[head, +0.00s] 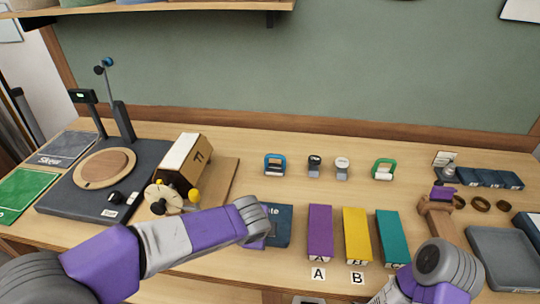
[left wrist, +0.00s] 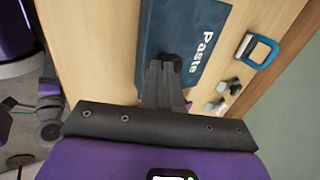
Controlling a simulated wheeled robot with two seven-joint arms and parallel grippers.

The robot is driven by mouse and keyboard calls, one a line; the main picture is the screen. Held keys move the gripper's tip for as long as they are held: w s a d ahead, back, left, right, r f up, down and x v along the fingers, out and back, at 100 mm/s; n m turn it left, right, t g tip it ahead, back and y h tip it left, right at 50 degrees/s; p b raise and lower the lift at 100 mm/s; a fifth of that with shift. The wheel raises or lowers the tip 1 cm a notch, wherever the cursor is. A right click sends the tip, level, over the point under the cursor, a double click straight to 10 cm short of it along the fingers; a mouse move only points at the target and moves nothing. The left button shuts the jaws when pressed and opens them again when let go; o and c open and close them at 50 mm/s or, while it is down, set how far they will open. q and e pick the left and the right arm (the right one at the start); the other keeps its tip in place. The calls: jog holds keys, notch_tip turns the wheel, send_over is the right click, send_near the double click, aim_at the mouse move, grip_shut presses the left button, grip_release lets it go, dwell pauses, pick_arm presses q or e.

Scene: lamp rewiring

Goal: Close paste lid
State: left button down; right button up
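A flat dark blue piece labelled "Paste" (left wrist: 197,22) lies on the table. In the head view the same blue piece (head: 284,226) is partly covered by my left wrist. A dark round knob-like part (left wrist: 173,60) shows on it at the tip of my left gripper (left wrist: 166,72). The left gripper's two dark fingers look close together, pointing at the blue piece. Whether they pinch the round part is unclear. I cannot make out a separate open lid. My right arm is at the lower right of the head view; its fingers are not visible.
Purple (head: 320,232), yellow (head: 356,236) and teal (head: 391,238) blocks stand right of the blue piece. A blue-framed item (head: 275,165) and a green one (head: 383,169) stand behind. A wooden device (head: 184,165) is at left; a grey tray (head: 505,255) is at right.

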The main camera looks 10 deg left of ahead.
dwell(0.3)
pick_arm(q)
jog(key=s+r+p, duration=0.5)
jog(key=s+r, duration=0.2)
jog(key=s, duration=0.2)
jog(key=shift+s+r, duration=0.3)
jog(key=shift+r, duration=0.1)
